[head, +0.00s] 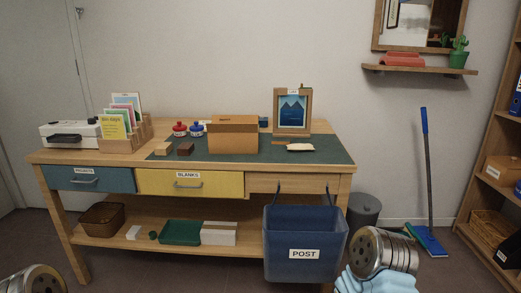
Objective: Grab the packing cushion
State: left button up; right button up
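A small pale, pillow-like item (300,147) lies flat on the dark green desk mat (340,157), right of the cardboard box and in front of the picture frame. It looks like the packing cushion, but it is small here and I cannot be certain. A thin orange-brown piece lies just behind its left end. Nothing of mine touches it. Neither gripper's fingers can be seen.
A cardboard box (233,134) and a picture frame (292,112) stand near it. A blue POST bin (305,259) hangs at the desk's front right. Light-blue ribbed material (372,284) shows at the bottom right; I cannot tell what it is. The mat's front right is clear.

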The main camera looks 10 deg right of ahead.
aim_at(295, 148)
jog(key=l+u, duration=0.65)
jog(key=u, duration=0.15)
jog(key=l+u, duration=0.4)
jog(key=k+l+u, duration=0.1)
jog(key=l, duration=0.35)
jog(key=k+l+u, duration=0.1)
jog(key=l, duration=0.35)
jog(key=k+l+u, duration=0.1)
jog(key=l, duration=0.3)
jog(key=k+l+u, duration=0.1)
jog(key=k+l, duration=0.15)
jog(key=l, duration=0.2)
jog(key=k+l+u, duration=0.1)
jog(key=l, duration=0.3)
jog(key=k+l+u, duration=0.1)
jog(key=k+l, duration=0.15)
jog(key=l, duration=0.15)
